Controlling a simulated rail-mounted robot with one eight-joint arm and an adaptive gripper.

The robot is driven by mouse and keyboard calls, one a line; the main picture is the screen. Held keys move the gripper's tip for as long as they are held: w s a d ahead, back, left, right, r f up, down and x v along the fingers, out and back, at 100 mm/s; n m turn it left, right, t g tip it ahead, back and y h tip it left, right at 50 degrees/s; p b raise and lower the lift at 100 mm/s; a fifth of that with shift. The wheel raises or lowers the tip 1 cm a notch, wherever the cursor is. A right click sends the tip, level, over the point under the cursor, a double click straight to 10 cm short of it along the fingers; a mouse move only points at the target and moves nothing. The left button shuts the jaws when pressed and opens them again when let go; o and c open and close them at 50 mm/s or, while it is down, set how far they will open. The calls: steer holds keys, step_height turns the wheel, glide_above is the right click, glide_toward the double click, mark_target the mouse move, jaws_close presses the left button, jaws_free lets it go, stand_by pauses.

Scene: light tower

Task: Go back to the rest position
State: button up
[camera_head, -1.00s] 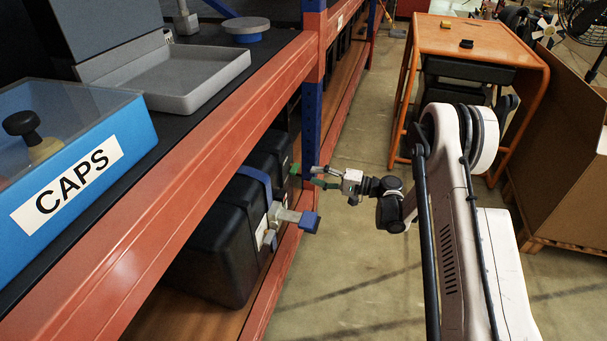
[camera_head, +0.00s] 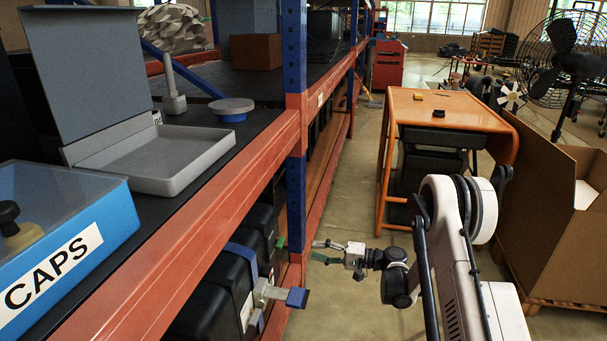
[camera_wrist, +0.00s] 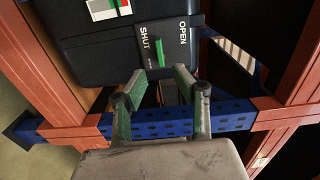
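My gripper (camera_head: 318,251) is open and empty, with its two fingers apart. It hangs in the aisle beside the rack's lower shelf, a short gap from the black case there. In the wrist view my gripper (camera_wrist: 159,82) points at a black case (camera_wrist: 85,45) with a plate marked OPEN and SHUT. A green lever (camera_wrist: 160,52) on that plate lies between the fingertips in the picture, apart from them. The green lever also shows in the head view (camera_head: 281,242).
The orange rack (camera_head: 215,215) with a blue post (camera_head: 296,200) runs along the left. Its top holds a blue CAPS box (camera_head: 110,215) and a grey tray (camera_head: 175,165). An orange table (camera_head: 450,108) and cardboard box (camera_head: 550,215) stand right.

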step_height(320, 180, up, 12)
steer(key=s+h, duration=0.2)
steer(key=h, duration=0.2)
steer(key=s+d+r+h, duration=0.1)
steer(key=s+r+h, duration=0.3)
steer(key=s+r, duration=0.45)
steer(key=s+d+r+n+t+h, duration=0.1)
steer(key=s+d+r+h, duration=0.2)
steer(key=s, duration=0.7)
steer(key=s+d+n+h, duration=0.1)
steer(key=s+d+h, duration=0.3)
steer(key=s, duration=0.5)
steer(key=s+d+r+n+t+h, duration=0.15)
steer(key=s+d, duration=0.35)
steer(key=s, duration=0.5)
step_height(320, 180, up, 18)
steer(key=p, duration=1.8)
steer(key=shift+a+r+h, duration=0.2)
steer(key=shift+h, duration=0.15)
steer(key=shift+w+m, duration=0.1)
steer(key=shift+m, duration=0.15)
